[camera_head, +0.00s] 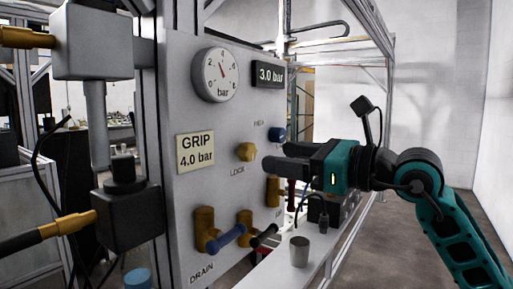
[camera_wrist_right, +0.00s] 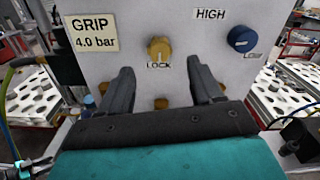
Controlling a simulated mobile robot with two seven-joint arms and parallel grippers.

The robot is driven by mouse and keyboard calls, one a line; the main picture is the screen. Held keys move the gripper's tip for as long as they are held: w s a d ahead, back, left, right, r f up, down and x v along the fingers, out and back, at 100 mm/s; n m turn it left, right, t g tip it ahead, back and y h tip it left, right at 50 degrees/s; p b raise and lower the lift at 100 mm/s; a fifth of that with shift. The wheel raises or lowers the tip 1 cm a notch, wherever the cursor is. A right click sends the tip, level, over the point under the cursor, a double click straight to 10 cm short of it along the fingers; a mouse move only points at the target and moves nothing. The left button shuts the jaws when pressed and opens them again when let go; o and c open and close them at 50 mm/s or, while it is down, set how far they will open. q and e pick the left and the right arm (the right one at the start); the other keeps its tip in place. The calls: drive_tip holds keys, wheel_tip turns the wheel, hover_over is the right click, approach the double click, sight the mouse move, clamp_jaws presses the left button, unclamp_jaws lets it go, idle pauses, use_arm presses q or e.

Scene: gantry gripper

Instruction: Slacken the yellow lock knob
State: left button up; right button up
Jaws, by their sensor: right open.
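The yellow lock knob (camera_head: 246,152) sits on the grey panel (camera_head: 184,100), above the LOCK label. It also shows in the right wrist view (camera_wrist_right: 159,49), beyond the fingertips and roughly midway between them. My right gripper (camera_head: 277,157) is open and empty, in front of the panel and to the right of the knob in the head view. Its two fingers (camera_wrist_right: 160,80) point at the panel in the right wrist view, apart from the knob. My left gripper is not in view.
A blue knob (camera_wrist_right: 241,39) is right of the lock knob. Below are brass valves with a blue handle (camera_head: 227,237) and a black handle (camera_head: 264,235). A grey cup (camera_head: 299,251) stands on the ledge.

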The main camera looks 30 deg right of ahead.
sight(253, 152)
drive_tip(key=p+x, duration=0.2)
drive_tip(key=x, duration=0.3)
drive_tip(key=shift+w+r, duration=0.1)
drive_tip(key=shift+r, duration=0.05)
drive_tip(key=shift+w+a, duration=0.3)
drive_tip(key=shift+w, duration=0.35)
drive_tip(key=c, duration=1)
